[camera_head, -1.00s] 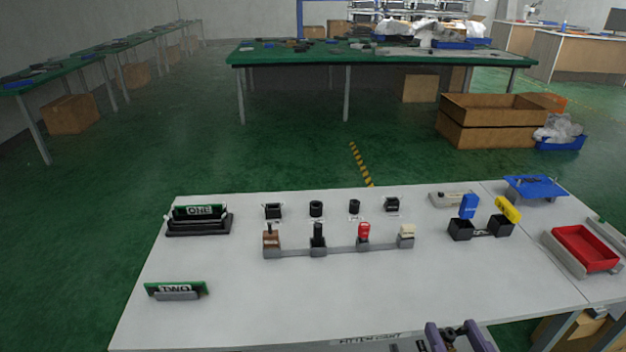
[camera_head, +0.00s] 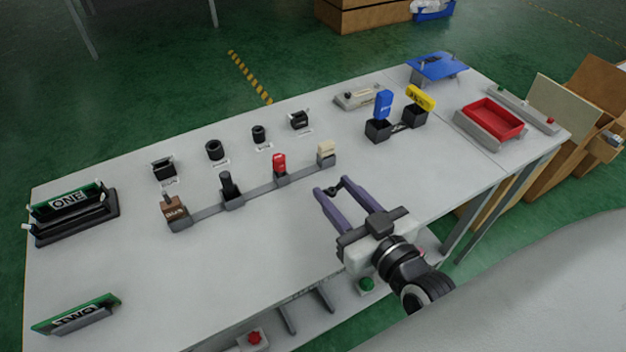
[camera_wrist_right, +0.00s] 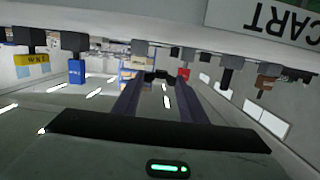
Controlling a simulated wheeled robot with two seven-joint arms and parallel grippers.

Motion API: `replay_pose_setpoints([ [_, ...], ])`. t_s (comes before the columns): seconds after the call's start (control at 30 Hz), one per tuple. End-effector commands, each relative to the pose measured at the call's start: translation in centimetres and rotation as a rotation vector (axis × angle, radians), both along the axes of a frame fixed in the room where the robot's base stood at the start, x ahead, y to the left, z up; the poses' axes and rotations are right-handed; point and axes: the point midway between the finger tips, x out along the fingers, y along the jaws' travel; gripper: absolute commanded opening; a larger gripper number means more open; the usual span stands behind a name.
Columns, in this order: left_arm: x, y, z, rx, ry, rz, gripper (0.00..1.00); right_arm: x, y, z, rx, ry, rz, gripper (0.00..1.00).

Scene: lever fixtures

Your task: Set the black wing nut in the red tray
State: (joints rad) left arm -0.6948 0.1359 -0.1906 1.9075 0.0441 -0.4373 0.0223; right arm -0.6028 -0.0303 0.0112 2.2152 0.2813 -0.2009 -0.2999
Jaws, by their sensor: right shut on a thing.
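The red tray (camera_head: 488,133) lies in a grey frame at the right part of the white table in the head view. My right gripper (camera_head: 339,190) is above the front middle of the table, left of the tray and apart from it. Its purple fingers are shut on a small black piece, the wing nut (camera_head: 335,189), between the fingertips. In the wrist view, the dark wing nut (camera_wrist_right: 159,75) shows between the fingertips, too small to make out its shape. My left gripper is not in view.
A grey rail with brown, black, red (camera_head: 279,162) and cream (camera_head: 326,149) levers stands left of the gripper. Blue (camera_head: 383,104) and yellow (camera_head: 420,97) pieces stand in black holders between gripper and tray. Bare tabletop lies around the gripper.

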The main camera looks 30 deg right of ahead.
Motion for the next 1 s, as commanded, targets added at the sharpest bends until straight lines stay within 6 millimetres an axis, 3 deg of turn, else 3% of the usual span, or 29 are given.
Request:
replay_pose_setpoints([
  [0.1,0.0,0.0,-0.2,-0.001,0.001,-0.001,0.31,2.2,0.1,-1.0,0.002,-0.003,-0.001,0.17],
  [0.5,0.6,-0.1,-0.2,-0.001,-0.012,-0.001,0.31,6.0,0.2,-3.6,0.001,0.000,0.000,0.17],
  [0.97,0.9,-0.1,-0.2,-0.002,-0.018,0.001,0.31,6.5,0.2,-4.5,-0.001,0.000,0.001,0.17],
  [1.0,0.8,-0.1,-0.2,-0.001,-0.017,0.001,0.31,6.5,0.2,-4.5,0.000,0.000,0.001,0.40],
])
